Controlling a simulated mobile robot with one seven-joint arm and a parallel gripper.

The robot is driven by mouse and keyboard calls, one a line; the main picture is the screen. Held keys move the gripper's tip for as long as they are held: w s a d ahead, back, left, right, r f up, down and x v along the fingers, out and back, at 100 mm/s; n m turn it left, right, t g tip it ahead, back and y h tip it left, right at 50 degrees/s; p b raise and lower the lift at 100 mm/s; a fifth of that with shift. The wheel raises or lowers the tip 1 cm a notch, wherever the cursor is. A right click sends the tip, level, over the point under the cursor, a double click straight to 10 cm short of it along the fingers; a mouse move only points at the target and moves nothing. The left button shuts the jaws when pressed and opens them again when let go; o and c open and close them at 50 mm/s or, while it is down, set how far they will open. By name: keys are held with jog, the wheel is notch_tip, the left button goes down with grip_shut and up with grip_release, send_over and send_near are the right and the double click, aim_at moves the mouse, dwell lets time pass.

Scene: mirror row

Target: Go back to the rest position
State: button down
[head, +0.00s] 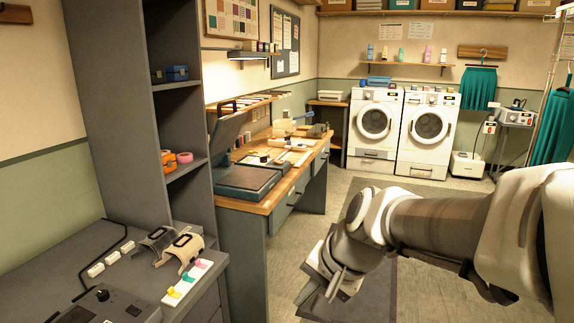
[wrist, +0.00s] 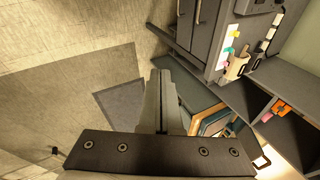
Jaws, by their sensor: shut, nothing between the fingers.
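My gripper (head: 337,286) hangs at the end of my arm, over the floor to the right of the grey counter and in front of the wooden workbench. In the wrist view the two fingers of my gripper (wrist: 161,76) lie together, with nothing between them. My arm reaches in from the right edge of the head view. The gripper is apart from the counter, the shelves and the bench.
The grey counter (head: 50,262) at left holds a white strip with coloured tabs (head: 188,282) and two cuff-like pieces. A grey shelf unit (head: 118,125) and the workbench (head: 287,178) stand behind. Washing machines (head: 374,128) line the back. Floor (head: 425,260) is open; a dark mat (head: 372,285) lies below.

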jog(key=s+d+r+n+t+h, duration=0.1)
jog(key=s+d+r+n+h, duration=0.15)
jog(key=s+d, duration=0.35)
jog(key=s+d+r+n+t+h, duration=0.1)
jog(key=s+d+n+h, duration=0.1)
jog(key=s+d+n, duration=0.4)
notch_tip(320, 180, up, 14)
jog(key=a+m+p, duration=0.1)
jog(key=m+p, duration=0.1)
jog(key=p, duration=1.2)
jog(key=shift+f+m, duration=0.15)
jog(key=shift+m, duration=0.2)
jog(key=shift+a+y, duration=0.25)
